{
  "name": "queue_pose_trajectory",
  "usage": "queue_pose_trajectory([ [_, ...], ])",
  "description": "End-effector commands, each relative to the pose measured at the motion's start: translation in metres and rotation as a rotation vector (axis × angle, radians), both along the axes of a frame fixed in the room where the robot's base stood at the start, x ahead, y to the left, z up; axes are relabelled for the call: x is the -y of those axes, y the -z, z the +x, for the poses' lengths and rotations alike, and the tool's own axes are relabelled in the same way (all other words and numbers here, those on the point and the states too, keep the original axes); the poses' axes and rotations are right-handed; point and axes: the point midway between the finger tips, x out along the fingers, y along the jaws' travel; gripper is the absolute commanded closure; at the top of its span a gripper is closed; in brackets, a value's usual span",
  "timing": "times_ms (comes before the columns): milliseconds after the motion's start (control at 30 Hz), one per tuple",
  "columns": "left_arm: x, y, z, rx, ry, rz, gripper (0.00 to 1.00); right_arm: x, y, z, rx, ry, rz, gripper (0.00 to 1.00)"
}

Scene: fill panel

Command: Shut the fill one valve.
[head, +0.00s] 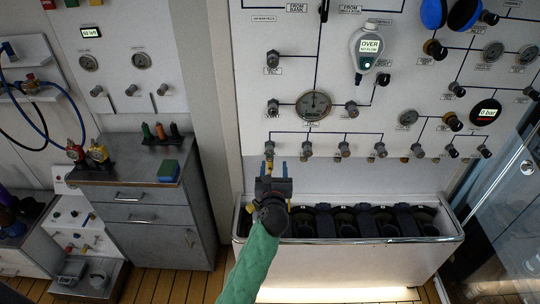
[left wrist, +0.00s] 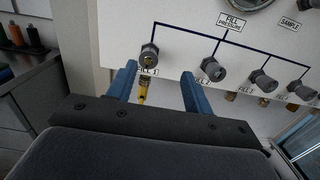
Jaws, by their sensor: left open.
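The fill one valve is a grey round knob (head: 269,148) at the left end of the lower row on the panel. In the left wrist view the same knob (left wrist: 149,54) sits above the "FILL 1" label, with a yellow fitting (left wrist: 143,90) below it. My left gripper (head: 273,166) is open, with its blue fingers pointing at the panel just below the knob. In the left wrist view the fingers (left wrist: 158,72) stand apart and empty; the knob shows between and slightly beyond their tips. My right gripper is not in view.
More fill knobs (left wrist: 213,70) continue to the right in the same row. A white trough with dark cylinder slots (head: 345,262) stands below the panel. A grey drawer cabinet (head: 150,218) stands to the left, and a glass door (head: 505,215) is at the right.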

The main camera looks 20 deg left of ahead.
Motion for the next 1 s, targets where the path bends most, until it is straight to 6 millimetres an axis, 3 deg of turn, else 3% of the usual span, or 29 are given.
queue_pose_trajectory([
  [133,-0.010,0.011,-0.003,-0.021,-0.052,-0.124,0.49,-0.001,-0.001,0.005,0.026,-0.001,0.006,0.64],
  [367,-0.012,0.010,0.002,-0.006,-0.055,-0.177,0.49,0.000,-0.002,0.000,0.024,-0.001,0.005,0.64],
  [733,-0.028,0.007,0.046,-0.007,-0.055,-0.175,0.49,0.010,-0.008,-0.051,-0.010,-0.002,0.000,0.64],
  [1000,-0.035,0.010,0.069,-0.006,-0.054,-0.173,0.49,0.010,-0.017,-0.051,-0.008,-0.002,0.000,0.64],
])
